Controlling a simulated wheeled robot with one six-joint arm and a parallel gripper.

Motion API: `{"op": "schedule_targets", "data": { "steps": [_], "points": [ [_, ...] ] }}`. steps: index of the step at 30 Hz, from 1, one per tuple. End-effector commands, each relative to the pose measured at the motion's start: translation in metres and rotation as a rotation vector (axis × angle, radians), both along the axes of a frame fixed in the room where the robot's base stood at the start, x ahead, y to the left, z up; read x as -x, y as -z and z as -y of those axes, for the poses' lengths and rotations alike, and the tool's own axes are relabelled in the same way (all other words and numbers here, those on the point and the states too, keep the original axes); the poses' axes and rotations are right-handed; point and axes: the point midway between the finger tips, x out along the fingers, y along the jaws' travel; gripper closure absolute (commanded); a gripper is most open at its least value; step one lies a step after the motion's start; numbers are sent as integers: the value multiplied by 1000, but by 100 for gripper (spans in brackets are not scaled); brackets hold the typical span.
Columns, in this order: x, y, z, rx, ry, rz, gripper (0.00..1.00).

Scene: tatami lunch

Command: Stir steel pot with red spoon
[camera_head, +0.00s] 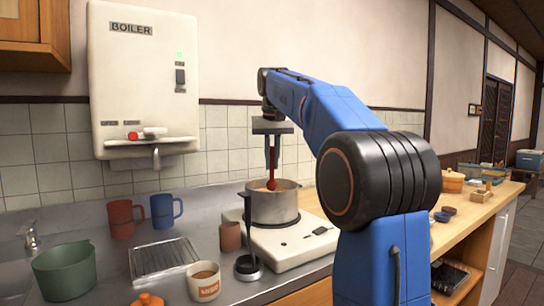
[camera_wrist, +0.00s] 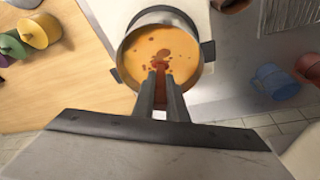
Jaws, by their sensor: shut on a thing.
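The steel pot (camera_head: 273,208) stands on a white stove (camera_head: 300,240) and holds orange soup with brown bits. The wrist view looks down into the pot (camera_wrist: 209,75), with dark handles at its sides. My gripper (camera_head: 271,148) is above the pot, pointing down, shut on the red spoon (camera_head: 272,184). The spoon hangs upright with its rounded end at about the level of the pot's rim, over the soup. I cannot tell whether it touches the soup. In the wrist view the spoon (camera_wrist: 160,72) shows between the fingers, over the soup's near part.
A brown cup (camera_head: 229,237) and a dark stand (camera_head: 248,268) are close left of the pot. A white mug (camera_head: 204,286), wire rack (camera_head: 163,258), red mug (camera_head: 120,220), blue mug (camera_head: 161,211) and green pot (camera_head: 64,272) are farther left. A boiler (camera_head: 143,75) hangs on the wall.

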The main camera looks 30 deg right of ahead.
Motion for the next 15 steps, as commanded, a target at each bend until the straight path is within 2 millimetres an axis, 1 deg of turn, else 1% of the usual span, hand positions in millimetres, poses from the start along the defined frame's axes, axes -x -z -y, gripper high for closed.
{"op": "schedule_targets", "data": {
  "steps": [15],
  "points": [
    [-6,33,3,0,0,-1,100]
  ]
}}
